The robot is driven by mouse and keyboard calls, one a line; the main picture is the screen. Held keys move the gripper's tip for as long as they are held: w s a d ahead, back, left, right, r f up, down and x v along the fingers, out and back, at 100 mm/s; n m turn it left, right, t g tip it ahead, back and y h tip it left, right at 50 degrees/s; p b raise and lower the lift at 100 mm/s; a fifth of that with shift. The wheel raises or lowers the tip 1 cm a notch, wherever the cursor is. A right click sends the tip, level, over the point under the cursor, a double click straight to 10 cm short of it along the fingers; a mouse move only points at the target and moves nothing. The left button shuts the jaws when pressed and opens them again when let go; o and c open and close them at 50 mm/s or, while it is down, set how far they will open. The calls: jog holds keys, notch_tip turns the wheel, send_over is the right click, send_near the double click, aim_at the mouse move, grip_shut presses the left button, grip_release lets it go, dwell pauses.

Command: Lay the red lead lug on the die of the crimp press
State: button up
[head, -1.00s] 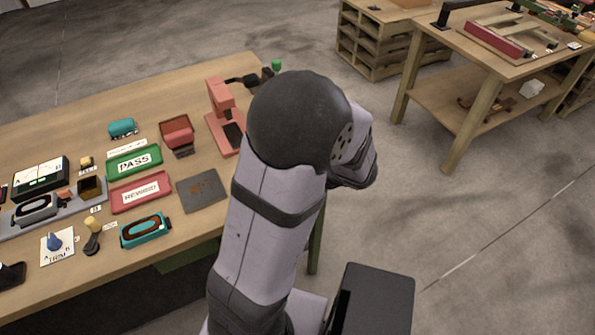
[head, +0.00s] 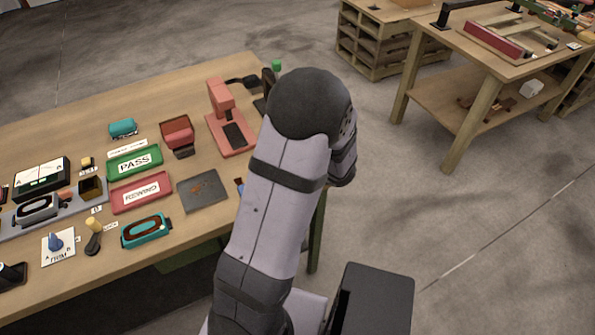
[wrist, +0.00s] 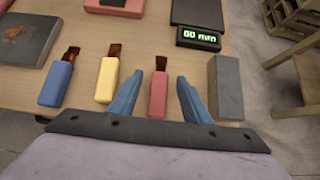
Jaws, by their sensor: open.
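The red lead lug (wrist: 159,92) lies on the bench in the wrist view, its copper-brown end pointing away from me. My gripper (wrist: 158,88) is open, its two blue fingers on either side of the lug in the picture; I cannot tell their height above it. Nothing is held. A red press-like machine with a dark pad (head: 220,98), which looks like the crimp press, stands near the back edge of the bench in the head view. Part of a red base (wrist: 115,6) shows at the top of the wrist view. My arm hides the gripper in the head view.
A yellow lug (wrist: 107,82) and a blue lug (wrist: 57,82) lie left of the red one. A grey block (wrist: 226,92) stands close to the right finger. A "60 mm" display (wrist: 198,38) lies beyond. A dark stained plate (head: 203,191) lies left of my arm.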

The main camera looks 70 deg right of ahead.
grip_shut()
dwell(0.3)
